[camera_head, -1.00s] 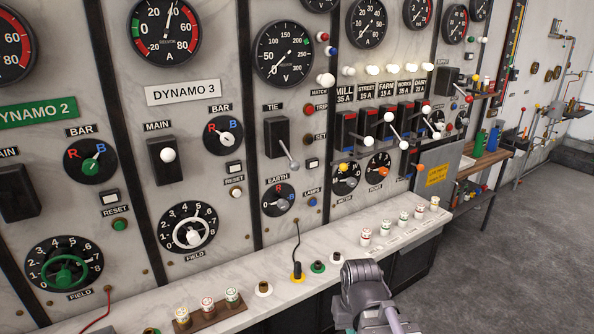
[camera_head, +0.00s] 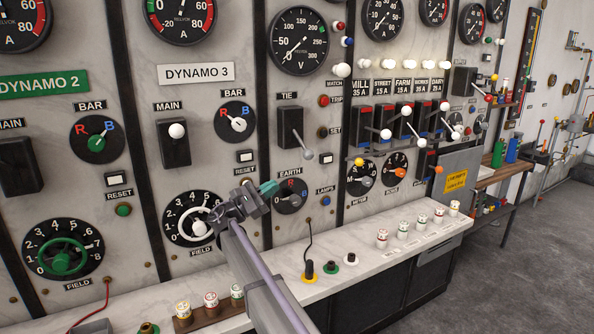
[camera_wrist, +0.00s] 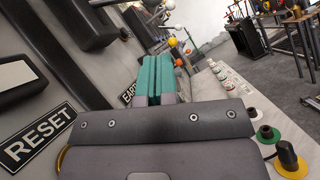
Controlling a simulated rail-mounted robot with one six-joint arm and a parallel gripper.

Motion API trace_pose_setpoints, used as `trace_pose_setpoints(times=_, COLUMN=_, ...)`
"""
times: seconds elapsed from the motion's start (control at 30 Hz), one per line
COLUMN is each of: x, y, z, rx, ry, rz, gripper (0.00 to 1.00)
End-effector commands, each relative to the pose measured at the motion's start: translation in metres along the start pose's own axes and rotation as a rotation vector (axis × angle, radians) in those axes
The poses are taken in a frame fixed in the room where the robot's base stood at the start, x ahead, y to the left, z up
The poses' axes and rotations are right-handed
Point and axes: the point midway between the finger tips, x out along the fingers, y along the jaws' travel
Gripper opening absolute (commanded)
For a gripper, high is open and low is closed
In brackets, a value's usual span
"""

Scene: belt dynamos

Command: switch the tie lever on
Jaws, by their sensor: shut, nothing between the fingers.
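The tie lever (camera_head: 302,147) is a grey arm with a round knob on a black switch box (camera_head: 289,127), under the TIE label on the upright panel. The lever points down and to the right. My gripper (camera_head: 268,188) is below and left of it, in front of the panel near the EARTH knob (camera_head: 291,197), apart from the lever. Its green fingers are together and empty; they also show in the wrist view (camera_wrist: 159,78). In the wrist view the tie lever cannot be clearly made out.
The DYNAMO 3 main switch (camera_head: 173,144) and white field wheel (camera_head: 199,227) are to the left. A marble shelf (camera_head: 345,266) with several fuses and plugs runs below.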

Motion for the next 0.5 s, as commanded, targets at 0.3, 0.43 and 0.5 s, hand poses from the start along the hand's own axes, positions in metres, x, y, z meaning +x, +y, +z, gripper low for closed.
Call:
trace_pose_setpoints(times=0.3, x=0.0007, y=0.0029, z=0.0149, rx=-0.179, ry=-0.085, rz=0.016, gripper=0.0)
trace_pose_setpoints(times=0.43, x=0.0009, y=0.0026, z=0.0147, rx=-0.178, ry=-0.084, rz=0.016, gripper=0.0)
trace_pose_setpoints(times=0.5, x=0.0019, y=0.0027, z=0.0149, rx=-0.177, ry=-0.084, rz=0.016, gripper=0.0)
